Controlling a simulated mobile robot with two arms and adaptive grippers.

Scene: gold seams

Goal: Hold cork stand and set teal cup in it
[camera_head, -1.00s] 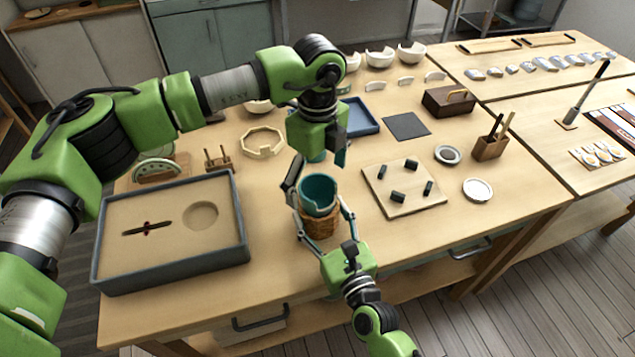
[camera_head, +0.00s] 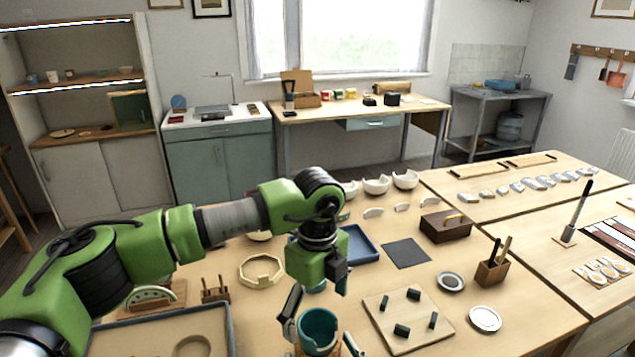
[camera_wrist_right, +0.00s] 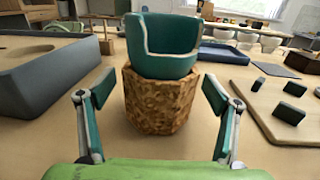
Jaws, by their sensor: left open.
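The teal cup (camera_head: 318,332) stands upright at the lower edge of the head view. In the right wrist view the teal cup (camera_wrist_right: 162,48) sits in the top of the faceted brown cork stand (camera_wrist_right: 160,102), which rests on the table. How deep it sits is hidden. My right gripper (camera_wrist_right: 159,92) is open around the stand, with one pad at each side and a small gap to each. My left gripper (camera_head: 330,287) points down just beyond the cup, open, with nothing seen in it. Its fingers are partly hidden.
A grey-rimmed tray (camera_wrist_right: 40,65) is close on the left. A board with black blocks (camera_head: 408,322) is on the right. An octagonal wooden frame (camera_head: 262,271), a blue tray (camera_head: 361,246) and a brown box (camera_head: 445,225) stand farther back.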

